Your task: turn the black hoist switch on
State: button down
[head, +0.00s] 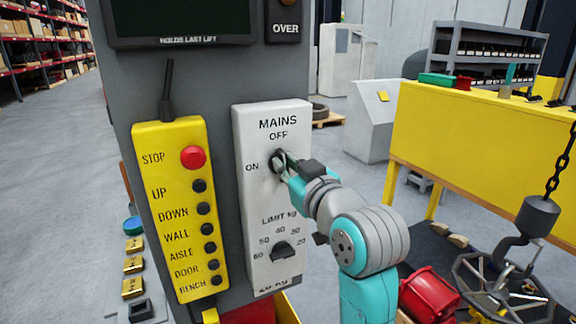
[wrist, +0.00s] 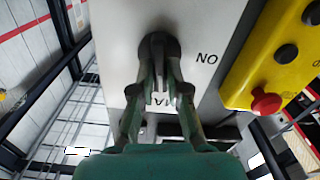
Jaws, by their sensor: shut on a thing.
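The black hoist switch (head: 275,158) is a rotary knob on a pale grey panel, below the words MAINS and OFF and to the right of ON. My gripper (head: 284,163) reaches it from the right, its fingers closed on the knob. In the wrist view the knob (wrist: 158,46) sits at the fingertips of my gripper (wrist: 158,62), with ON to its right, upside down. The fingers cover much of the knob, so I cannot tell which mark its handle points to.
A yellow pendant box (head: 178,225) with a red stop button and several black buttons hangs to the left. A black limit knob (head: 281,251) is below my gripper. A yellow bench (head: 470,140) and a hanging hook (head: 530,230) stand to the right.

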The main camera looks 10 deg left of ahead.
jog(key=shift+s+a+f+n, duration=0.1)
jog(key=shift+f+n, duration=0.05)
jog(key=shift+n, duration=2.3)
jog(key=shift+s+a+f+n, duration=0.1)
jog(key=shift+a+f+n, duration=0.1)
jog(key=shift+n, duration=2.2)
jog(key=shift+s+a+f+n, duration=0.1)
jog(key=shift+f+n, duration=0.05)
jog(key=shift+n, duration=2.3)
jog(key=c, duration=1.2)
grip_release()
jog(key=shift+o, duration=0.2)
jog(key=v, duration=1.2)
